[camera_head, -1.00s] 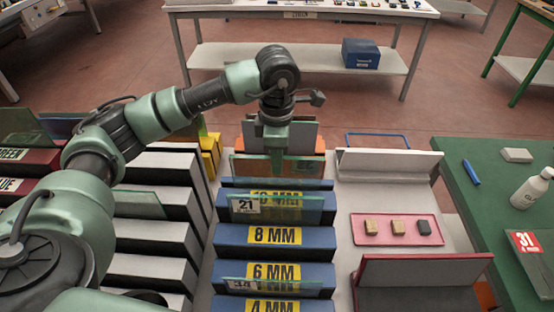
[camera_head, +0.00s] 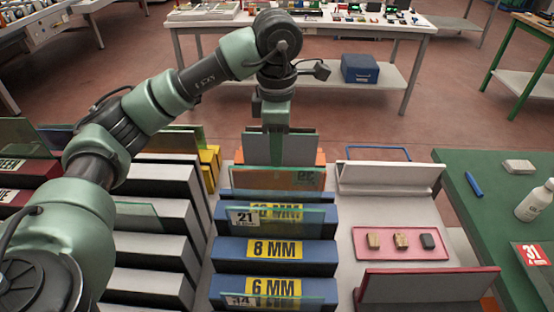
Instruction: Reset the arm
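My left arm comes in from the left, bends over at its wrist and points down. My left gripper (camera_head: 275,135) hangs at the far end of the blue slotted rack, in front of a grey upright plate. Its fingertips are too small and obscured to tell whether they are open or shut, or whether they touch anything. A glass pane (camera_head: 278,179) stands upright just below it in the picture, in the far slot. My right gripper is not in view.
Blue rack blocks labelled 8 MM (camera_head: 274,250) and 6 MM hold panes tagged 21 (camera_head: 243,217) and 34. A pink tray (camera_head: 400,255) holds three small blocks. A green table (camera_head: 480,220) with a bottle (camera_head: 533,202) is at right. A workbench (camera_head: 310,20) stands behind.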

